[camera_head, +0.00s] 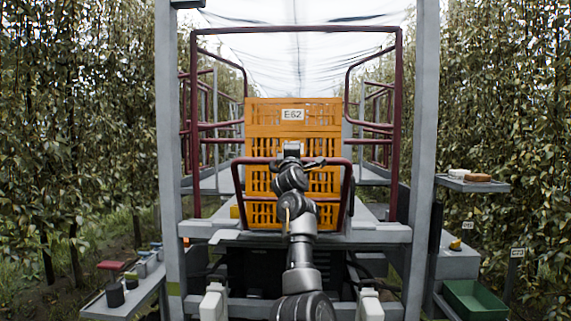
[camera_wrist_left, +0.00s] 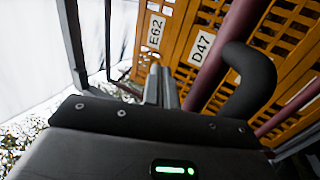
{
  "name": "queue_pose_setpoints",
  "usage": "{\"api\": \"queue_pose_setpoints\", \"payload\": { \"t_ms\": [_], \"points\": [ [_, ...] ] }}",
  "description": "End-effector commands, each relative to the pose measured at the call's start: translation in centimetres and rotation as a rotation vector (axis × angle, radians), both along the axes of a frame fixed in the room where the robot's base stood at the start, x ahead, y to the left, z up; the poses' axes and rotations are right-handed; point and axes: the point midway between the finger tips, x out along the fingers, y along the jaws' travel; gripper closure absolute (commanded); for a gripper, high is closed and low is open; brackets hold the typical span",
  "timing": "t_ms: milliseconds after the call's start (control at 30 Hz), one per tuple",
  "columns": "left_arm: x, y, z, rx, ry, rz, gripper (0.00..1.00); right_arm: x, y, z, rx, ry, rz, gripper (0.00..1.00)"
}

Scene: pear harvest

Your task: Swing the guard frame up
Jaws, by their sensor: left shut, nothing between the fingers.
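The guard frame (camera_head: 239,190) is a dark red tube loop with rounded corners. It stands low in front of the stacked orange crates, its top bar level with the lower crate. My left gripper (camera_head: 292,148) is at the middle of that bar, in front of the crates. In the left wrist view its grey fingers (camera_wrist_left: 161,86) are together with nothing between them. The dark red tube (camera_wrist_left: 224,48) and a curved black sleeve (camera_wrist_left: 254,85) pass just right of the fingers, not between them. Whether the gripper touches the bar cannot be told. My right gripper is not in view.
The orange crates (camera_head: 265,118) carry the labels E62 and D47. Dark red railings (camera_head: 398,90) and grey posts (camera_head: 170,150) flank the platform. A shelf with tools (camera_head: 125,290) is at left; a green bin (camera_head: 474,300) is at lower right. Trees line both sides.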

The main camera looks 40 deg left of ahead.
Motion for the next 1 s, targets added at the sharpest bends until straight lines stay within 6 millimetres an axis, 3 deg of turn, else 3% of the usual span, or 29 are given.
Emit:
{"api": "queue_pose_setpoints", "payload": {
  "t_ms": [100,367,1000],
  "points": [
    [-2.4,-1.1,-0.9,0.001,-0.005,0.008,1.0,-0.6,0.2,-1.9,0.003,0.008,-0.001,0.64],
    [-5.5,-3.3,-1.0,0.002,-0.002,0.012,1.0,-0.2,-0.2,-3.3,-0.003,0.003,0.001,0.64],
    [-5.7,-4.1,-1.0,0.001,0.0,0.006,1.0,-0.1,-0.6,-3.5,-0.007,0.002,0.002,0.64]
  ]
}}
